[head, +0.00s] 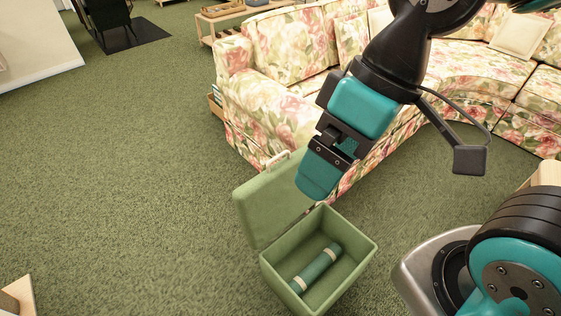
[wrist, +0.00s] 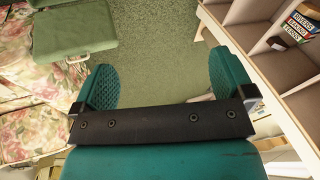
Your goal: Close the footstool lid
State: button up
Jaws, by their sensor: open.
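The green footstool (head: 350,278) stands on the carpet in the head view with its box open. Its lid (head: 265,205) is raised, tilted up and back on the left side, with a pale handle (head: 277,159) at its top edge. A teal roll with pale bands (head: 316,267) lies inside the box. My gripper (head: 317,182) appears just right of the lid's upper part; I cannot tell whether they touch in the head view. In the wrist view my gripper (wrist: 160,85) is open and empty, with carpet between the fingers. The lid (wrist: 75,30) shows there at upper left, apart from the fingers.
A floral sofa (head: 290,120) stands close behind the footstool and also shows in the wrist view (wrist: 35,110). A wooden shelf (wrist: 270,70) with several books is at right in the wrist view. Open carpet (head: 130,170) lies to the left.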

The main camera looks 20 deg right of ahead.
aim_at(265, 205)
jog(key=z, duration=0.05)
jog(key=k, duration=0.65)
jog(key=u, duration=1.05)
jog(key=i, duration=0.5)
jog(key=z, duration=0.05)
